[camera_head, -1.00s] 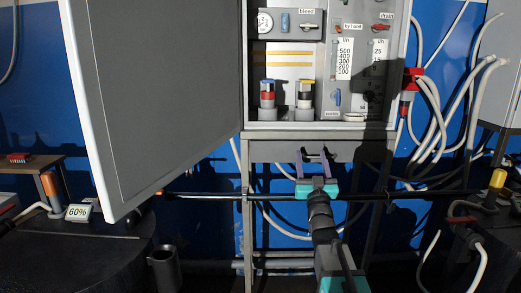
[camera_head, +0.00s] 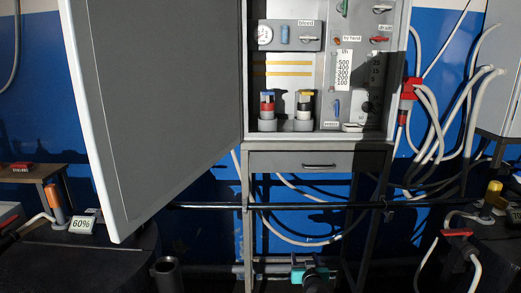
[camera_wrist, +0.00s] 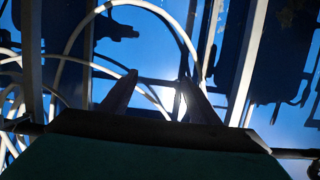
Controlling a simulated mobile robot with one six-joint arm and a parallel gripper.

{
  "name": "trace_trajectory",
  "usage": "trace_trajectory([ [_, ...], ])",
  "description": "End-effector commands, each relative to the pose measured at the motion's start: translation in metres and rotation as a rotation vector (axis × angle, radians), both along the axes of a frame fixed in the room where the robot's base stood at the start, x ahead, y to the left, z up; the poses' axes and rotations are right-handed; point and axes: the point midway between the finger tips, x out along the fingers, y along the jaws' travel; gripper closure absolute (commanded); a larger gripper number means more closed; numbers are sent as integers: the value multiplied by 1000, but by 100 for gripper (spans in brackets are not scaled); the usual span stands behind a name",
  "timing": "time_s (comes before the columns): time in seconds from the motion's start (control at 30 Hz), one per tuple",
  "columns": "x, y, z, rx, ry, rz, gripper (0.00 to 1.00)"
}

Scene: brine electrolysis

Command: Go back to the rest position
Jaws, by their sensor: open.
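My gripper (camera_head: 311,265) is at the bottom of the head view, in front of the lower frame of the cabinet stand and below its closed drawer (camera_head: 318,160). In the wrist view its two dark fingers (camera_wrist: 158,98) stand apart with nothing between them. Beyond them are white hoses and the blue wall (camera_wrist: 150,40). The open cabinet (camera_head: 285,140) with its grey door (camera_head: 165,100) swung left stands above my gripper, and they do not touch.
Two small bottles, one with a blue top (camera_head: 267,104) and one with a yellow top (camera_head: 305,104), stand in the cabinet. A dark rail (camera_head: 215,206) crosses in front of the stand. Dark tanks flank it, with a 60% display (camera_head: 81,225) on the left. White hoses hang at right.

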Motion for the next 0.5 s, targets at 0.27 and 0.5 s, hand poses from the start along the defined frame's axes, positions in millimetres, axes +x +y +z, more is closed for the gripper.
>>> trace_trajectory([
  [0.27, -62, 0, -109, 0, 280, 0, 44],
  [0.5, -137, 1, -197, 0, 545, 0, 44],
])
